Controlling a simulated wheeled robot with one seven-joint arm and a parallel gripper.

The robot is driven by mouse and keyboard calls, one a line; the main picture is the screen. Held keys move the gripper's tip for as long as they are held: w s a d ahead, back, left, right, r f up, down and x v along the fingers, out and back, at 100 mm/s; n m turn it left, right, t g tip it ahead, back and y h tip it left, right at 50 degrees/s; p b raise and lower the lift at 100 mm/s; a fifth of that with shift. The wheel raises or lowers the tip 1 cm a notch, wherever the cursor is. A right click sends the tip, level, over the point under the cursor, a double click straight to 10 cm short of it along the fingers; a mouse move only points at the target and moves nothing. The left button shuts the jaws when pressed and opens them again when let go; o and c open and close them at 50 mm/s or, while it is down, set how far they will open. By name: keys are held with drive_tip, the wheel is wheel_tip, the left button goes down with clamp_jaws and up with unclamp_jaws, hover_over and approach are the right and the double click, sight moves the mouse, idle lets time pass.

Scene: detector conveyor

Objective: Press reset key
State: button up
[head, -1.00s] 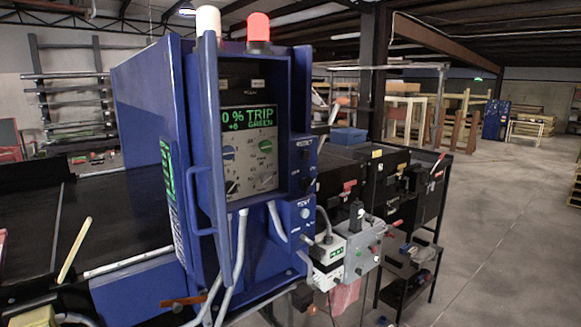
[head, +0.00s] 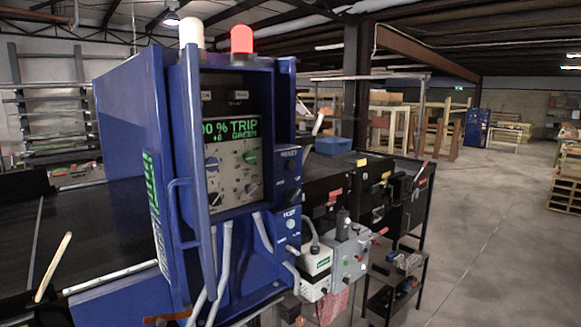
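The blue detector cabinet (head: 130,130) stands beside the conveyor, left of centre in the head view. Its recessed panel has a screen (head: 230,130) with green text that reads in part "00 % TRIP" and "GREEN". Several knobs sit below the screen. On the cabinet's right side is a small blue box (head: 288,171) labelled "RESET"; the key or control on it is too small to make out clearly. Below it is another blue box (head: 291,224) labelled "TEST" with a pale round button. My gripper is not in view.
A red lamp (head: 241,39) and a white lamp (head: 191,32) top the cabinet. A blue handle bar and grey conduits stand at its front. Grey control boxes (head: 348,258) and a black rack (head: 397,285) are to the right. The concrete floor (head: 490,240) further right is clear.

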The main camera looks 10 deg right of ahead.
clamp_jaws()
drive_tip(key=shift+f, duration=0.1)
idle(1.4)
